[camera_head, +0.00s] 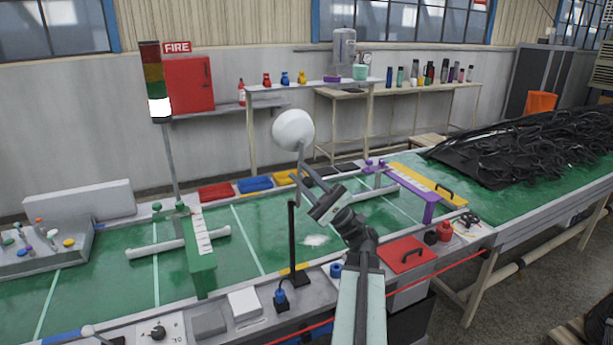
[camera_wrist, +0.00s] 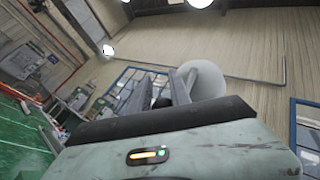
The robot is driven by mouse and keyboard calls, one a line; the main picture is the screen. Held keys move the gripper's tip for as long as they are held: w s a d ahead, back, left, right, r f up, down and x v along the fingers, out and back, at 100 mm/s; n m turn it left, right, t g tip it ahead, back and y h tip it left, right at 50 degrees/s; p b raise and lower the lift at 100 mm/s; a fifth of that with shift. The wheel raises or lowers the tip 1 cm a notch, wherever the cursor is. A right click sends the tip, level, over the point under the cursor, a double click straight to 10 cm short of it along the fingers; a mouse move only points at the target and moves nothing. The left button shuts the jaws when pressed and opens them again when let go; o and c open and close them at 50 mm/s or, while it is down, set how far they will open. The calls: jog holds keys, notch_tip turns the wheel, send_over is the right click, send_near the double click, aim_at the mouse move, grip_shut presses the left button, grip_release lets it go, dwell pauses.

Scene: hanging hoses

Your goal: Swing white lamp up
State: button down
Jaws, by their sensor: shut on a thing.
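The white lamp (camera_head: 293,130) has a round white head, raised above the green work table near the top of a black upright post (camera_head: 292,240). My gripper (camera_head: 300,172) reaches up from the lower right and is shut on the lamp, just below its head. The exact part held is too small to tell. In the wrist view, the lamp head (camera_wrist: 205,78) shows as a pale round shape behind the fingers of my gripper (camera_wrist: 162,92), which partly hide it.
The green table (camera_head: 240,250) runs across the scene. A red-yellow-green signal tower (camera_head: 152,82) stands at the left. A green bracket (camera_head: 200,262) and a purple one (camera_head: 410,190) flank the post. Black hoses (camera_head: 520,145) lie piled at the right. A red plate (camera_head: 404,254) lies near my arm.

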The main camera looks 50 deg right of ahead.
jog(key=shift+s+a, duration=0.1)
jog(key=shift+a, duration=0.05)
jog(key=c, duration=1.3)
grip_release()
jog(key=shift+w+f, duration=0.15)
jog(key=shift+w, duration=0.15)
jog(key=shift+o, duration=1)
jog(key=shift+d, duration=0.2)
jog(key=b+v, duration=0.5)
jog(key=v, duration=0.2)
jog(key=shift+s+f+b, duration=0.2)
jog(key=shift+s+b, duration=0.15)
jog(key=shift+b, duration=0.05)
jog(key=shift+d, duration=0.15)
